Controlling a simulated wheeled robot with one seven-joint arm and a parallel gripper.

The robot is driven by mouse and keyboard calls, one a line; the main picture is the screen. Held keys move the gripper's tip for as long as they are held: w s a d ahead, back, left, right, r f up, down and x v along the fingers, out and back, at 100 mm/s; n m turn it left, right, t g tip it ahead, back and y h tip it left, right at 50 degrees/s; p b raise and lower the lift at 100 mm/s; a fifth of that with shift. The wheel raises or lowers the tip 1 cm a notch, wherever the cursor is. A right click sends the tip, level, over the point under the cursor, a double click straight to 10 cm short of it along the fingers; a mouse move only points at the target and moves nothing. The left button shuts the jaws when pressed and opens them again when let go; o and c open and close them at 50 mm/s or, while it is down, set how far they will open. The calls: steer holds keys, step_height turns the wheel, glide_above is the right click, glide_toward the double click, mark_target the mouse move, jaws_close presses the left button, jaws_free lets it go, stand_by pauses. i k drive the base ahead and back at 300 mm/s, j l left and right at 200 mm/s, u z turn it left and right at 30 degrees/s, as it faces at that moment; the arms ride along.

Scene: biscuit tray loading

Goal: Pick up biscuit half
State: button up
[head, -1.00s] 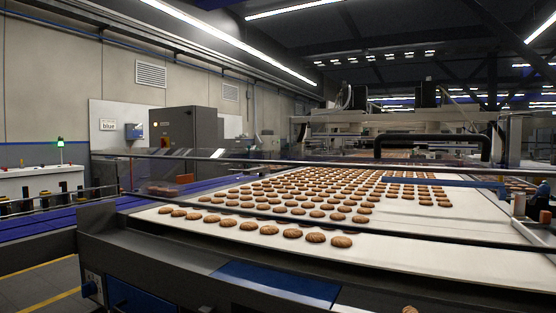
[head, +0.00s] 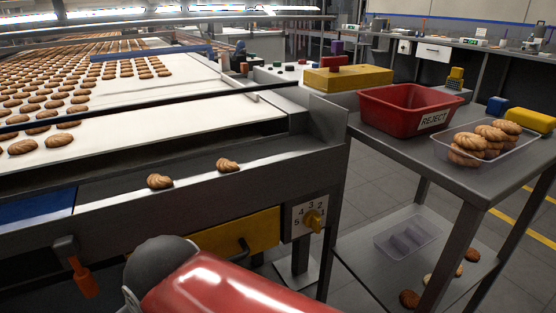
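In the head view, two golden swirl biscuit pieces lie apart on the dark front ledge of the conveyor. The left piece (head: 160,181) is near the ledge's middle, and the right piece (head: 228,165) is further along to the right. Either could be a biscuit half; I cannot tell for sure. My red arm shows at the bottom, below and in front of the ledge. My gripper is not in view.
Whole biscuits (head: 59,140) cover the white belt (head: 170,125) behind. A red REJECT bin (head: 385,123) and a clear tray (head: 449,148) of biscuits stand on the right table (head: 463,188). Below are an empty clear tray (head: 383,243) and loose biscuits (head: 409,299).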

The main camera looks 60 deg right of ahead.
mark_target(224, 165)
steer(key=k+j+z, duration=0.1)
steer(key=z, duration=0.3)
steer(key=k+j+z, duration=0.1)
steer(key=z, duration=0.3)
steer(key=k+z, duration=0.15)
steer(key=z, duration=0.25)
steer(key=i, duration=0.4)
steer(key=k, duration=0.15)
